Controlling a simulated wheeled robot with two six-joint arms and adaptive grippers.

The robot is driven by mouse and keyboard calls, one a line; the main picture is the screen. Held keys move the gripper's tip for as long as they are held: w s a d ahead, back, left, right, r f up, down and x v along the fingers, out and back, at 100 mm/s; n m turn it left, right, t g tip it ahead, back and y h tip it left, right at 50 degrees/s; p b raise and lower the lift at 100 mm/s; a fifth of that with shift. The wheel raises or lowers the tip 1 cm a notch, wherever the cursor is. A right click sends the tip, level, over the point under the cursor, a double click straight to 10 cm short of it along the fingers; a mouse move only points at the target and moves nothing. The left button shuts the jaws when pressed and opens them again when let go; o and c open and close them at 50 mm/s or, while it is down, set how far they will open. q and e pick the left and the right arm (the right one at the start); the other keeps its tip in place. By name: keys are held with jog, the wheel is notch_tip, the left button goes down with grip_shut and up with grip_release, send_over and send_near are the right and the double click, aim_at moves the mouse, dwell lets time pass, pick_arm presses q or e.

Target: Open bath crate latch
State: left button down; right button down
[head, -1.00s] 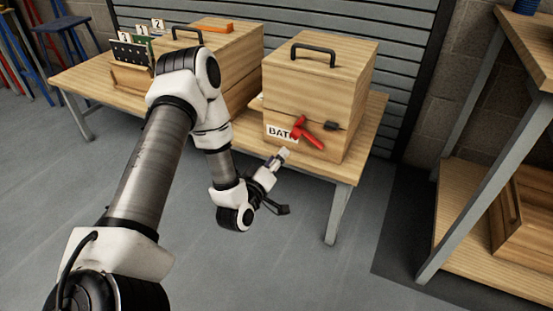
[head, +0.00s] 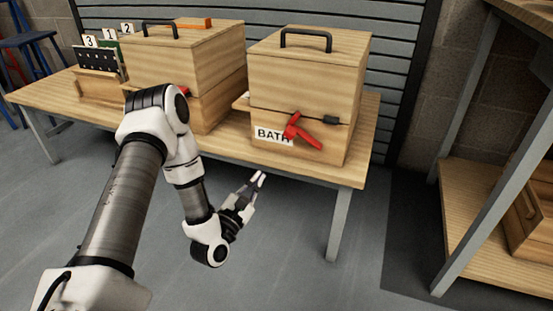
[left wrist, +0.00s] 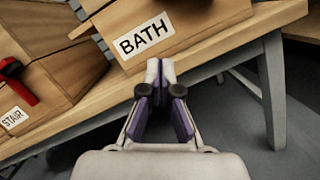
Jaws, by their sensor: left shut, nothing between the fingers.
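The bath crate (head: 310,75) is a wooden box with a black top handle, standing on the right part of the table. Its lid is down. A red latch lever (head: 305,132) sits on its front, slanting down to the right beside the white BATH label (head: 272,135). A black catch (head: 331,120) is to its upper right. My left gripper (head: 258,178) is shut and empty, below and left of the latch, apart from the crate. In the left wrist view its fingertips (left wrist: 160,70) are below the BATH label (left wrist: 146,35); the bath latch is out of frame there. My right gripper is not in view.
A second wooden crate (head: 190,60) stands left on the table (head: 358,165); its STAIR label (left wrist: 14,117) and a red lever (left wrist: 20,85) show in the left wrist view. A numbered rack (head: 97,62) is farther left. A shelf unit stands right. Floor in front is clear.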

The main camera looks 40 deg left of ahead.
aim_at(286, 137)
pick_arm(q)
jog(key=w+r+b, duration=0.4)
jog(key=w+r, duration=0.1)
jog(key=w, duration=0.5)
jog(key=shift+d+r, duration=0.35)
jog(key=shift+d, duration=0.05)
jog(key=shift+w+d+r+p, duration=0.1)
jog(key=shift+d+r+p, duration=0.1)
jog(key=shift+r, duration=0.3)
jog(key=shift+w+d+r+p, duration=0.1)
jog(key=shift+d+r+p, duration=0.1)
jog(key=shift+r, duration=0.3)
jog(key=shift+s+f, duration=0.1)
jog(key=shift+f, duration=0.1)
